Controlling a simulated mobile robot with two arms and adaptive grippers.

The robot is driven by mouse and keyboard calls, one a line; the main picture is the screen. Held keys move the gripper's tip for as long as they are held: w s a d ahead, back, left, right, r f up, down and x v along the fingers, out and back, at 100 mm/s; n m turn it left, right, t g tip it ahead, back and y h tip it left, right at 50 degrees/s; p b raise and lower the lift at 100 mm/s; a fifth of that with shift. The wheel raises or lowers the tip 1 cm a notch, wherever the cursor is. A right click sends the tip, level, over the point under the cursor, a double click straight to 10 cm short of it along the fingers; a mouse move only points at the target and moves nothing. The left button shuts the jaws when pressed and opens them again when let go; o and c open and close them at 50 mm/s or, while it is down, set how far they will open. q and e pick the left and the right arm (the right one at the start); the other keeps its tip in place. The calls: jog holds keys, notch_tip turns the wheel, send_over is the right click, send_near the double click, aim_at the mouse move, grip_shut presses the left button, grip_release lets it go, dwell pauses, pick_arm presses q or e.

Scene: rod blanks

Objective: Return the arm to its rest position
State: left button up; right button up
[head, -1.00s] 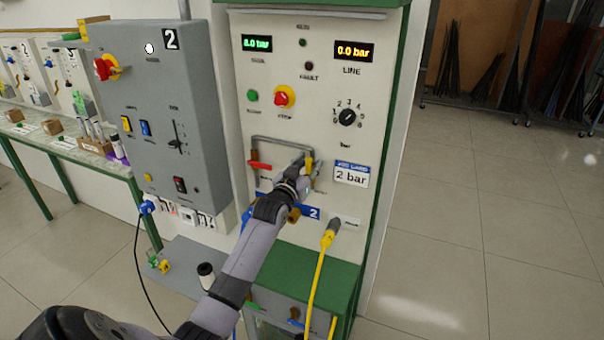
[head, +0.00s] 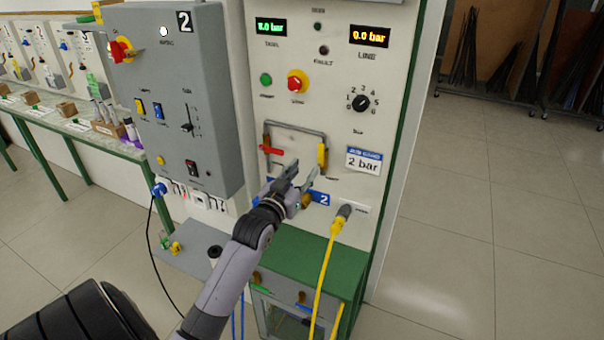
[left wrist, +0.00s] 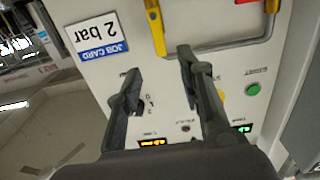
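My left gripper (head: 300,180) is open and empty in front of the white panel (head: 345,130), below the pipe loop (head: 297,127) with a red lever (head: 271,150) and a yellow lever (head: 322,155). In the left wrist view its two fingers (left wrist: 158,82) stand apart with nothing between them. That view also shows the yellow lever (left wrist: 155,25) and the job card reading 2 bar (left wrist: 98,33), upside down. The fingers are apart from the yellow lever. My right gripper is not in view.
A grey control box (head: 175,100) stands left of the panel. A yellow cable (head: 325,260) hangs from a plug at the panel's lower right. A green cabinet top (head: 310,262) juts out below. The floor at the right (head: 490,230) is clear.

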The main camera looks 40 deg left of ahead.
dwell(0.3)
